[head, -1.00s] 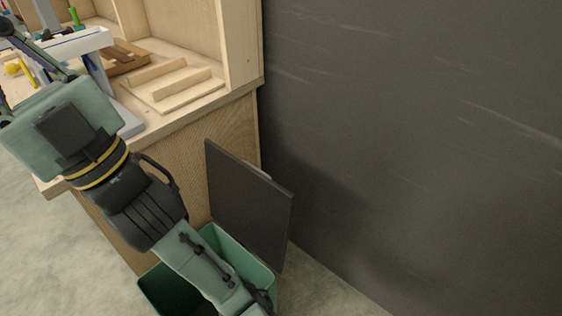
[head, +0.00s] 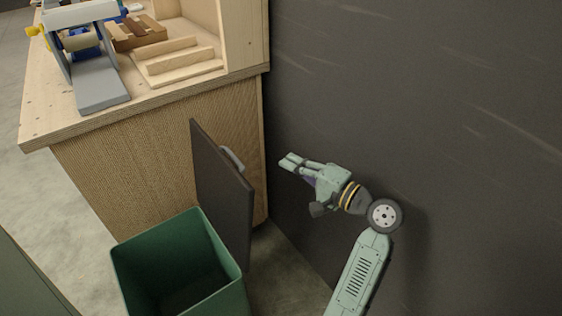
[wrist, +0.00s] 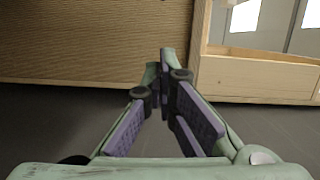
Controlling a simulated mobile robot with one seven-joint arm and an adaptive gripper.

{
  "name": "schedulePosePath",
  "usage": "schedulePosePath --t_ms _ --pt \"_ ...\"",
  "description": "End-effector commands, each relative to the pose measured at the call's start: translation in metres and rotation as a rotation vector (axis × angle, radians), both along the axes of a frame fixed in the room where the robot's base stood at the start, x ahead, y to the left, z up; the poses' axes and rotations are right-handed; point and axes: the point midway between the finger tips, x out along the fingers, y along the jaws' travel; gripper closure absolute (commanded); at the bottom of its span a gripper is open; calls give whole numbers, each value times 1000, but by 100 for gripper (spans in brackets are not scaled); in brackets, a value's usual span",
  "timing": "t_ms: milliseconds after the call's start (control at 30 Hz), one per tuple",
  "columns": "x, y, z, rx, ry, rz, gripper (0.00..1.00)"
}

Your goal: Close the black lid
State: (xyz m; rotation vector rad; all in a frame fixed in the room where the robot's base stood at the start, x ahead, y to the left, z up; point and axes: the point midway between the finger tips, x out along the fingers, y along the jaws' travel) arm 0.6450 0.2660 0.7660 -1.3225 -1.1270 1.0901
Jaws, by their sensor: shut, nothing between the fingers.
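The black lid (head: 221,190) stands open, roughly upright, at the back right side of a green bin (head: 135,265). A grey handle (head: 232,158) sits on the lid's right-facing side. My gripper (head: 284,160) is shut and empty to the right of the lid, near the dark wall and apart from the lid. In the wrist view, my gripper's purple-padded fingers (wrist: 165,75) come together at the tips. The lid is not recognisable in the wrist view.
A wooden workbench (head: 120,170) stands behind and left of the bin, with a grey and blue device (head: 90,60) and wooden pieces (head: 180,60) on top. A dark wall (head: 430,100) rises close on the right. The bin looks empty.

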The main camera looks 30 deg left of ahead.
Motion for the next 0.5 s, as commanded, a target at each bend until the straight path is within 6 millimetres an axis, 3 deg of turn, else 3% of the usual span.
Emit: schedulePosePath --t_ms 367,500 --pt "11 81 2 -1 -3 4 100" --pt "-9 89 -1 -2 -3 1 100"
